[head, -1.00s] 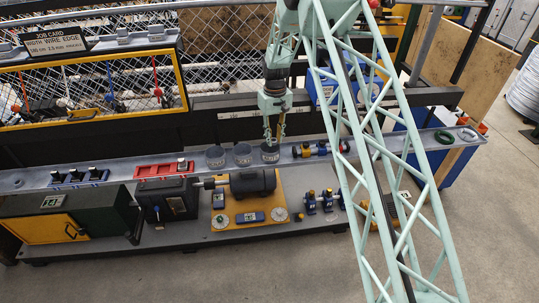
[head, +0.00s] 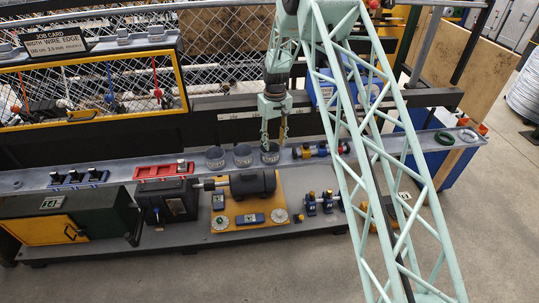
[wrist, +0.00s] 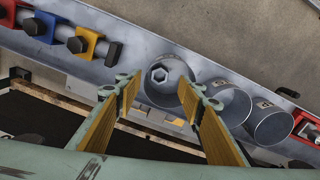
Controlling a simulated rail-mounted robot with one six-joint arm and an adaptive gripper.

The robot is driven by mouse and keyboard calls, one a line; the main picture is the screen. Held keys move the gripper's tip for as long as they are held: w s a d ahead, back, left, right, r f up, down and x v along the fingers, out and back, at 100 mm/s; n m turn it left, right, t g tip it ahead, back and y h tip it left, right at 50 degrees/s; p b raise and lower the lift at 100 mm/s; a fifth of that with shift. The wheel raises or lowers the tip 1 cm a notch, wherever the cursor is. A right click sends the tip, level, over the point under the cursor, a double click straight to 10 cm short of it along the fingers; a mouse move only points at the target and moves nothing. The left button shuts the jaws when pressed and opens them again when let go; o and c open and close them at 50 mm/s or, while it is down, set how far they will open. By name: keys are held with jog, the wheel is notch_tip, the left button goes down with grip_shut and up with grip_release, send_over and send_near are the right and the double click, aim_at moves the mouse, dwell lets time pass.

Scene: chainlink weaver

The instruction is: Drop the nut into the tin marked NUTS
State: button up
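Three grey tins stand in a row on the grey shelf. My gripper (head: 274,142) is directly above the rightmost tin (head: 270,157) in the head view. In the wrist view my gripper (wrist: 158,92) is open, its two yellow-padded fingers wide apart on either side of that tin (wrist: 172,98). The steel hexagonal nut (wrist: 160,75) shows inside the tin's round outline, touching neither finger. I cannot tell whether it rests on the bottom or is above it. The other tins are the middle tin (wrist: 230,103) and the end tin (wrist: 270,123). No NUTS marking is readable.
A red tray (head: 165,171) lies left of the tins. A shaft with blue and yellow blocks (head: 310,151) lies to their right. A motor (head: 252,182) on a yellow plate stands in front. The dark rail and mesh are behind.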

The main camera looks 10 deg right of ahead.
jog(key=shift+r, duration=0.1)
notch_tip(320, 180, up, 12)
dwell(1.0)
dwell(0.8)
